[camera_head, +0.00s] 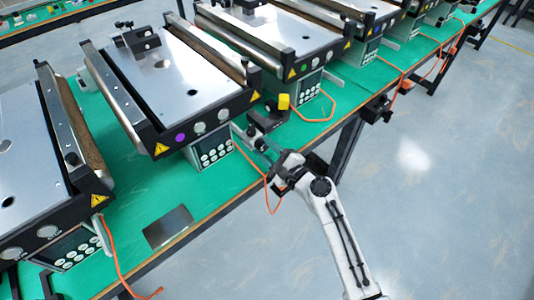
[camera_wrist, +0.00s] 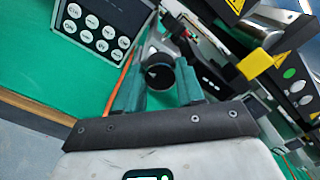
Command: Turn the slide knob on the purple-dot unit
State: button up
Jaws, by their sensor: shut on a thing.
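The purple-dot unit (camera_head: 165,80) is a mini conveyor with a silver plate, and its purple dot (camera_head: 180,138) shows on the front black panel. A black slide assembly (camera_head: 268,115) stands by its right front corner. In the wrist view a round dark slide knob (camera_wrist: 158,76) sits between the two teal fingers of my gripper (camera_wrist: 160,88). The fingers are closed on the knob from both sides. In the head view my gripper (camera_head: 258,147) reaches the slide from the lower right; the knob is too small there to make out clearly.
The keypad box (camera_head: 212,150) stands left of my gripper and also shows in the wrist view (camera_wrist: 95,28). A yellow block (camera_head: 283,101) is just beyond the slide. An orange cable (camera_head: 240,152) runs close by. Other conveyors stand on both sides. The floor at right is clear.

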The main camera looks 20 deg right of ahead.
jog(key=n+b, duration=0.2)
jog(key=n, duration=0.1)
jog(key=n+b, duration=0.1)
jog(key=shift+f+n, duration=0.25)
jog(key=shift+n, duration=0.15)
jog(key=n+b, duration=0.3)
jog(key=shift+n, duration=0.3)
jog(key=n+b, duration=0.4)
jog(key=shift+a+n, duration=0.1)
jog(key=shift+n, duration=0.2)
jog(key=n+b, duration=0.3)
jog(key=shift+n+b, duration=0.3)
jog(key=shift+b, duration=0.05)
jog(key=n+b, duration=0.3)
jog(key=shift+f+n, duration=0.1)
jog(key=shift+n, duration=0.2)
jog(key=n+b, duration=0.3)
jog(key=shift+n, duration=0.3)
jog(key=n+b, duration=0.4)
jog(key=n, duration=0.1)
jog(key=shift+r, duration=0.2)
jog(key=shift+n, duration=0.3)
jog(key=shift+w, duration=0.1)
